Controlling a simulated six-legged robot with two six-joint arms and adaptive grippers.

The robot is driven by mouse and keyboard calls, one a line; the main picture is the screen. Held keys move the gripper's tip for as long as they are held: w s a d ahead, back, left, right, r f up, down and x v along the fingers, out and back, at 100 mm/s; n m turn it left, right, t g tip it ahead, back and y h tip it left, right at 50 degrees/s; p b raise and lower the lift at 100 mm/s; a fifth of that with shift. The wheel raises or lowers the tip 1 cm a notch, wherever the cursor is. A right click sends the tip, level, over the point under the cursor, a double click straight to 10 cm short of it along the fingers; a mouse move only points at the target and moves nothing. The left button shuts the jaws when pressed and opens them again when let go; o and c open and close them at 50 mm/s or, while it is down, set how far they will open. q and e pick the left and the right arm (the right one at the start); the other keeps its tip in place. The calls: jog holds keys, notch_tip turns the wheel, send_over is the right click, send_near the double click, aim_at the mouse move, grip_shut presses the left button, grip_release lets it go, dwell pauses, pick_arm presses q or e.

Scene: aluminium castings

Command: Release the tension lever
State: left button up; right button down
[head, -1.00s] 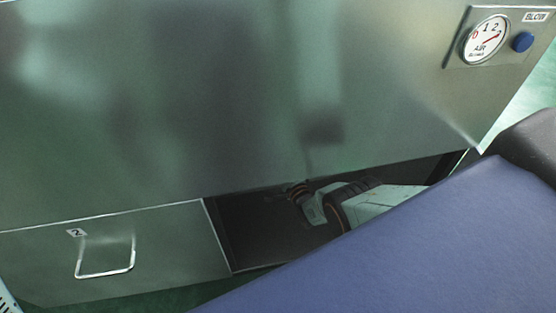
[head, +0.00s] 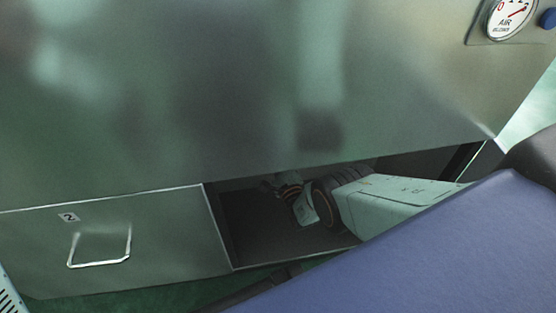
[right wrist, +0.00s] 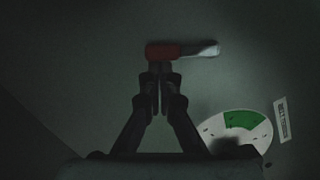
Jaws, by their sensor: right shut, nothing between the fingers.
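The tension lever shows in the right wrist view with a red grip (right wrist: 163,51) and a bare metal end (right wrist: 202,49), lying level across the picture against a dark surface. My right gripper (right wrist: 160,72) is shut and empty, its fingertips right by the underside of the red grip. I cannot tell whether they touch it. In the head view my right arm reaches into a dark open bay (head: 260,235) low in the metal cabinet; the fingertips and the lever are hidden there. My left gripper is not in view.
A round dial with a green sector (right wrist: 242,121) and a small label (right wrist: 283,119) sit right of the gripper. The cabinet front (head: 200,90) overhangs the bay. A drawer front marked 2 (head: 110,245) is to its left, an air gauge (head: 508,14) at top right.

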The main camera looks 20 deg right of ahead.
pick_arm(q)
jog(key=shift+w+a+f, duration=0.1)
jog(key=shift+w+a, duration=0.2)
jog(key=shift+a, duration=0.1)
pick_arm(e)
jog(key=a+m, duration=0.1)
jog(key=m, duration=0.1)
jog(key=a+r+m+h, duration=0.1)
jog(key=m, duration=0.1)
jog(key=w+a+m, duration=0.1)
jog(key=m, duration=0.1)
jog(key=shift+a+r+m+t, duration=0.3)
jog(key=shift+r+t, duration=0.05)
jog(key=shift+t, duration=0.05)
jog(key=shift+s, duration=0.15)
jog(key=v, duration=1.1)
jog(key=shift+s+a+f+h, duration=0.15)
jog(key=shift+s+a+h, duration=0.05)
jog(key=shift+s+h, duration=0.2)
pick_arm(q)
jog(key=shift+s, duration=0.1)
